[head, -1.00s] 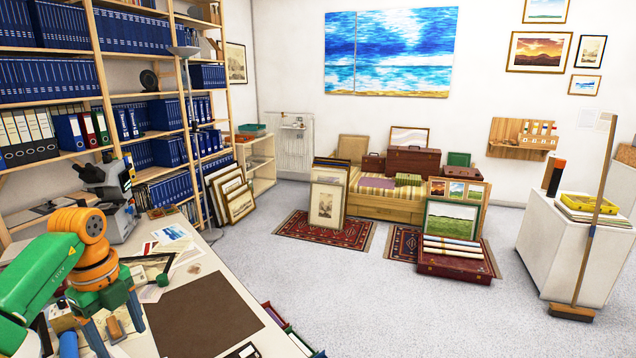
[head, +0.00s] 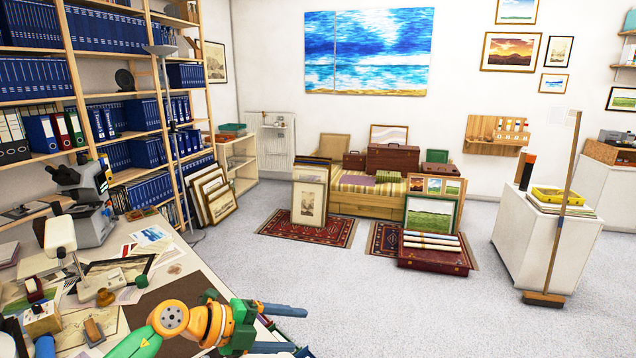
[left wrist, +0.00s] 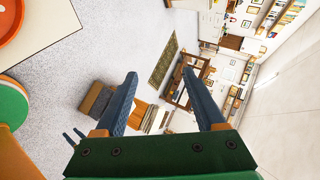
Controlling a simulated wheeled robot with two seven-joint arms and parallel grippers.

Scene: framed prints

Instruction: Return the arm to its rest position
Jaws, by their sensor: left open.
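My left arm comes in at the bottom left of the head view, green and orange. My left gripper (head: 300,330) points right, past the edge of the worktable (head: 215,268). Its two blue fingers are spread apart with nothing between them. In the left wrist view the open fingers (left wrist: 165,95) frame the room turned on its side, with bare floor and distant furniture behind. My right gripper does not show in the head view.
The worktable holds a brown mat (head: 160,298), a microscope (head: 88,205), a white lamp (head: 62,236) and loose papers. A broom (head: 560,225) leans on a white cabinet (head: 515,235). Grey floor (head: 400,310) lies clear right of the table.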

